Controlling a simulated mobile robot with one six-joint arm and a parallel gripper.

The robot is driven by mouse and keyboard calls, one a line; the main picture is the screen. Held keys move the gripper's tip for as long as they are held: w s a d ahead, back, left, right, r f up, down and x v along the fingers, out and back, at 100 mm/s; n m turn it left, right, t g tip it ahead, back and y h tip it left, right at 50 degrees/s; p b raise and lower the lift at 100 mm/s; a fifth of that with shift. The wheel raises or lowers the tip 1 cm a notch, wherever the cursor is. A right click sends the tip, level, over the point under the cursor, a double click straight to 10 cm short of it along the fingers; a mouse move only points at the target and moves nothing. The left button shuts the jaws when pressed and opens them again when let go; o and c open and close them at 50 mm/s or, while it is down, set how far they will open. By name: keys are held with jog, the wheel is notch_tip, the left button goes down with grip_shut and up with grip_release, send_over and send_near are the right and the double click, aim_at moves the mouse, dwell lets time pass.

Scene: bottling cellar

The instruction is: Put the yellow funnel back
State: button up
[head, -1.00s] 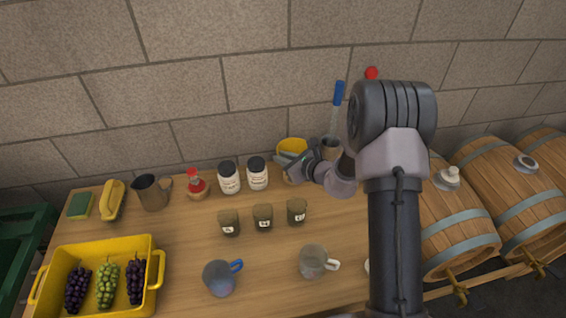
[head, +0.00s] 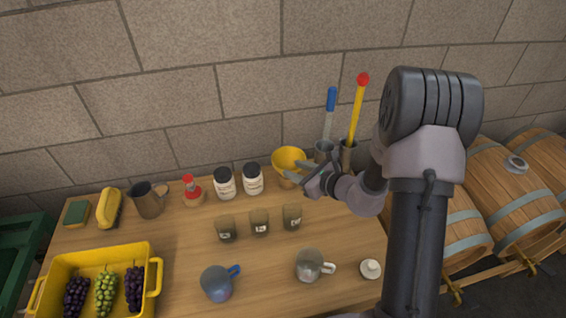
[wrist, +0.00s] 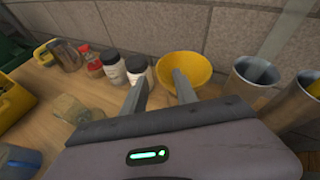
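The yellow funnel (head: 289,159) is upright, wide mouth up, at the back of the wooden table near the wall. A small tan base shows just under it, partly hidden by my gripper. My gripper (head: 304,174) is just in front and to the right of the funnel in the head view. In the wrist view the two fingers of my gripper (wrist: 160,76) are apart with nothing between them. The funnel (wrist: 186,66) is just past the right fingertip there, which overlaps its rim. I cannot tell whether they touch.
Two white jars (head: 225,183) with black lids stand left of the funnel. Metal cylinders hold a blue-handled tool (head: 331,100) and a yellow rod (head: 357,105) on the right. Several small dark jars (head: 260,222) and mugs (head: 311,266) are in front. A yellow crate (head: 150,250) holds grapes.

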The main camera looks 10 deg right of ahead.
jog(key=s+a+r+n+g+y, duration=0.3)
jog(key=s+a+r+n+g, duration=0.4)
jog(key=s+a+r+n, duration=0.85)
jog(key=s+d+r+n+t+h, duration=0.1)
jog(key=s+d+r+n+h, duration=0.25)
jog(key=s, duration=0.45)
jog(key=s+d+r+n+h, duration=0.2)
jog(key=s+d+n+h, duration=0.25)
jog(key=s, duration=0.35)
jog(key=shift+n+y, duration=0.3)
jog(key=shift+n, duration=0.15)
jog(key=f+b, duration=0.4)
jog(key=shift+w+d+f, duration=0.25)
jog(key=shift+w+f, duration=0.15)
